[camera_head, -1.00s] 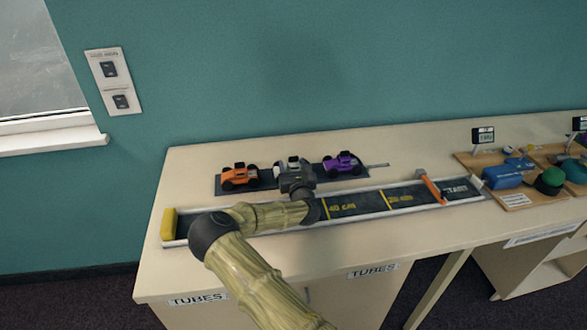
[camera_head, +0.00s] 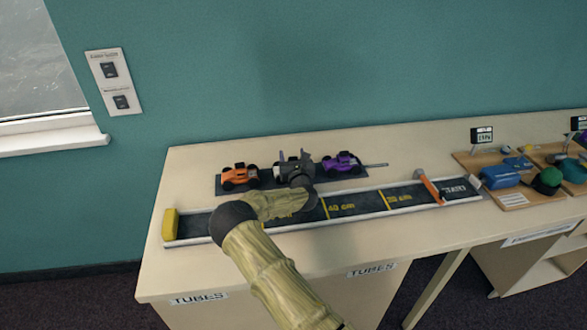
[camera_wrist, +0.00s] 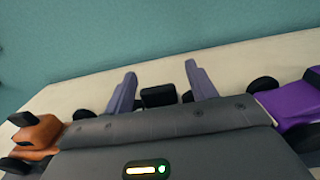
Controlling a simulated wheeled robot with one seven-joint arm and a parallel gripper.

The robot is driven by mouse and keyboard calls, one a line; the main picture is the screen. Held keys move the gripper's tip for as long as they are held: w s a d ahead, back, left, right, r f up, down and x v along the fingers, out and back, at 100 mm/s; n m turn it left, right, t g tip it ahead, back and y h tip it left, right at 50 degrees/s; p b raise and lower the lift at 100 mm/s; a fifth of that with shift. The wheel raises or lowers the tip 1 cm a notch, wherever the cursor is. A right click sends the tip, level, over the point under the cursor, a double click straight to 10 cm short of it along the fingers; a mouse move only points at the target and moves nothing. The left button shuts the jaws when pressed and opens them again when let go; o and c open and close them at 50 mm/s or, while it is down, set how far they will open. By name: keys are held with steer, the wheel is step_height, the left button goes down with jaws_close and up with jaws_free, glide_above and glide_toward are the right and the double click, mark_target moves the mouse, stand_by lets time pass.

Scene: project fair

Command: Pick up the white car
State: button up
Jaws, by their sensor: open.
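The white car stands between the orange car (camera_head: 239,176) and the purple car (camera_head: 342,163) on a dark strip. My gripper (camera_head: 295,164) is over its place and hides nearly all of it in the head view. In the wrist view my gripper (camera_wrist: 162,84) has its two fingers apart, with a black block (camera_wrist: 158,96) between them, seemingly part of the white car. The white body is hidden behind the gripper's palm. I cannot tell whether the fingers touch the car.
The neighbouring cars stand close on both sides. In front lies a track (camera_head: 363,203) with distance marks, a yellow end block (camera_head: 170,224) and an orange-handled hammer-like item (camera_head: 430,187). Wooden boards with small items (camera_head: 503,178) are at the right. A teal wall (camera_head: 330,70) stands behind.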

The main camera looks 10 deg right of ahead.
stand_by(0.4)
steer(key=c, duration=1.1)
step_height(320, 180, up, 10)
steer(key=b, duration=0.1)
steer(key=shift+r, duration=0.1)
